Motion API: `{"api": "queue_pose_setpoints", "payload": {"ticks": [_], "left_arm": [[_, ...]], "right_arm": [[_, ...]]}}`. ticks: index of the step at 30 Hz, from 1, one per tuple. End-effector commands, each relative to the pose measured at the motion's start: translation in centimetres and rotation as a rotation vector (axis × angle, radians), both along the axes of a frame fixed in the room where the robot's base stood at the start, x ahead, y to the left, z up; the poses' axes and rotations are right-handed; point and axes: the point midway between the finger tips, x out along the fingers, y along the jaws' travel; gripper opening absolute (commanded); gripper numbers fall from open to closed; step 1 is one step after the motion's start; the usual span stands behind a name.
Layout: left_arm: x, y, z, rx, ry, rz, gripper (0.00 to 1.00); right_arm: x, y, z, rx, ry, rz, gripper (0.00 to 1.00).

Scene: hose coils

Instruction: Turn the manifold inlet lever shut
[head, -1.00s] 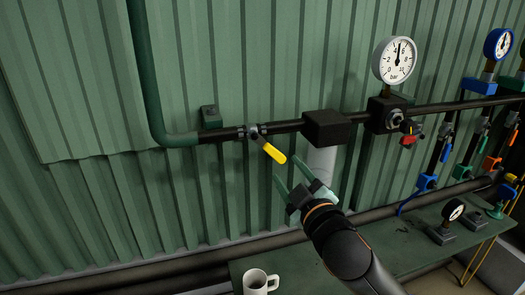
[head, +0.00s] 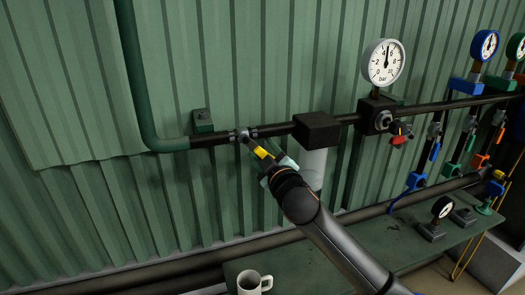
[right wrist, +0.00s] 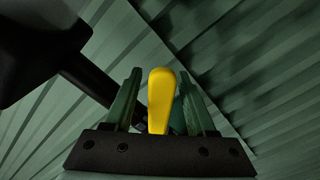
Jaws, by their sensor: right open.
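The inlet lever has a yellow handle (head: 263,153) on a valve in the dark horizontal pipe, and it slants down to the right from the valve body (head: 243,135). My right gripper (head: 272,163) is at the handle's free end and partly hides it. In the right wrist view the yellow handle (right wrist: 161,98) stands between the two green fingers of the open gripper (right wrist: 158,100), with a gap on its left; on the right it is close to the finger, and I cannot tell if they touch. My left gripper is not in view.
A black block (head: 316,130) sits on the pipe right of the lever. A white pressure gauge (head: 382,62) and a red-handled valve (head: 399,140) are further right. A mug (head: 252,283) stands on the green bench (head: 345,255) below. Corrugated wall lies close behind.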

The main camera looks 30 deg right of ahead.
Motion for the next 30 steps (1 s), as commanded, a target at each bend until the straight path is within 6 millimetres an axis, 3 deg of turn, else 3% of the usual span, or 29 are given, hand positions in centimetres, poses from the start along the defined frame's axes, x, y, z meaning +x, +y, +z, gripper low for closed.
{"api": "queue_pose_setpoints", "payload": {"ticks": [5, 20, 30], "left_arm": [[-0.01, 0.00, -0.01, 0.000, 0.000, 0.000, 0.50], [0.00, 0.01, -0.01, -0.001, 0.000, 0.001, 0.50], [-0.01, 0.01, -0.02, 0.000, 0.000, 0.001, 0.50]], "right_arm": [[0.00, 0.02, -0.01, 0.000, 0.000, 0.000, 0.56], [-0.02, 0.03, -0.01, 0.000, 0.000, 0.000, 0.00], [-0.03, 0.02, -0.01, 0.000, 0.000, 0.000, 0.00]]}}
